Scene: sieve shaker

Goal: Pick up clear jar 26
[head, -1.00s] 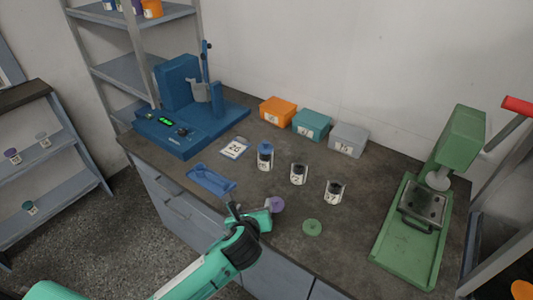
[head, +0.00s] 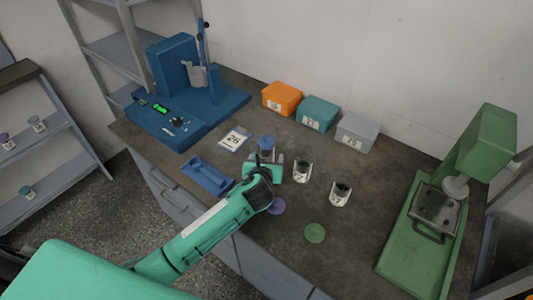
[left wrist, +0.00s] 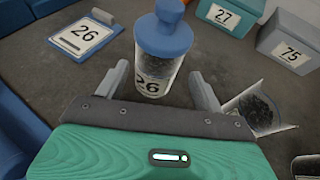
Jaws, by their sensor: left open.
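Clear jar 26 (left wrist: 152,83) has a blue lid and dark contents, and its label reads 26 in the left wrist view. It stands upright on the bench, and in the head view its blue lid (head: 267,142) shows just beyond my left gripper (head: 265,160). In the left wrist view the open fingers of my left gripper (left wrist: 161,86) lie one on each side of the jar's lower part, with gaps showing. I cannot tell whether either finger touches it. My right gripper is not in view.
Two open jars, one (head: 302,171) close to the right of my left gripper and one (head: 340,194) farther right, stand nearby. A card marked 26 (head: 234,139), a blue tray (head: 208,176), purple (head: 277,206) and green (head: 314,233) lids lie around. The blue shaker (head: 175,105) and green press (head: 425,230) flank the bench.

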